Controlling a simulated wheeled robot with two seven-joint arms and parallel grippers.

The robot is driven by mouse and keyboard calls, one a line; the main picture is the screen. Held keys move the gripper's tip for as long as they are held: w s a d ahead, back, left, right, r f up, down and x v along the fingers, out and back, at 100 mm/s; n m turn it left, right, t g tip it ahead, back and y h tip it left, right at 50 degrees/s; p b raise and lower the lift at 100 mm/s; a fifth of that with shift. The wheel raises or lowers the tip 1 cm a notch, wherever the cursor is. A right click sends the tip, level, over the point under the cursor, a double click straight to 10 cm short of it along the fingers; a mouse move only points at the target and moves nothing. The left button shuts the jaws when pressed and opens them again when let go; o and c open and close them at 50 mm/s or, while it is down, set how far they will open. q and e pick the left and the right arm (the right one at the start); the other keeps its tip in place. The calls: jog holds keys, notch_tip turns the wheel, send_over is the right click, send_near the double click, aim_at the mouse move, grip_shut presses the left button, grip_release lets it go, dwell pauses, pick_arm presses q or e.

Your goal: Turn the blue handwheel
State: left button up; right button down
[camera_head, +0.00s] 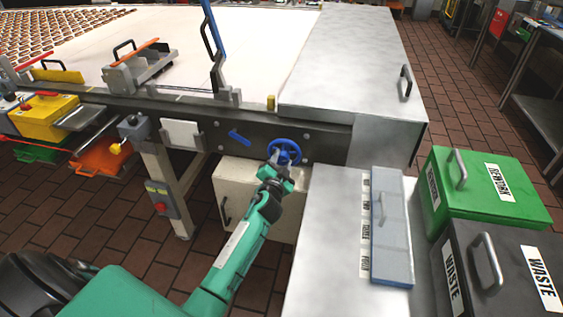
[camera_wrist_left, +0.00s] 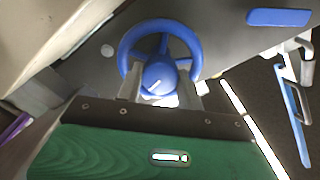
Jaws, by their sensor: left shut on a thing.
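The blue handwheel (camera_head: 284,151) is mounted on the dark side rail of the conveyor, near the middle of the head view. In the left wrist view the handwheel (camera_wrist_left: 158,57) shows its rim, spokes and round hub with a white mark. My left gripper (camera_head: 278,163) reaches up to the wheel from below. In the left wrist view the left gripper's fingers (camera_wrist_left: 160,88) stand on either side of the hub's lower part, inside the rim, and are shut on the wheel. The exact contact is partly hidden. My right gripper is in neither view.
A cream cabinet (camera_head: 240,190) is below. A steel counter (camera_head: 325,245) with a blue-lidded tray (camera_head: 391,240) stands at right, beside the green rework bin (camera_head: 500,205) and dark waste bin (camera_head: 470,290).

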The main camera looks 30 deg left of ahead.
pick_arm(q)
jog(key=m, duration=0.3)
jog(key=shift+m, duration=1.6)
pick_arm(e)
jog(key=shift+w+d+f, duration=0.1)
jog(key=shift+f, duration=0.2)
pick_arm(q)
jog(key=shift+f+m, duration=0.1)
jog(key=shift+m, duration=0.2)
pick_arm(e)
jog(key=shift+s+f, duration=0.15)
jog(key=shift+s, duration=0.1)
pick_arm(q)
jog(key=o, duration=1)
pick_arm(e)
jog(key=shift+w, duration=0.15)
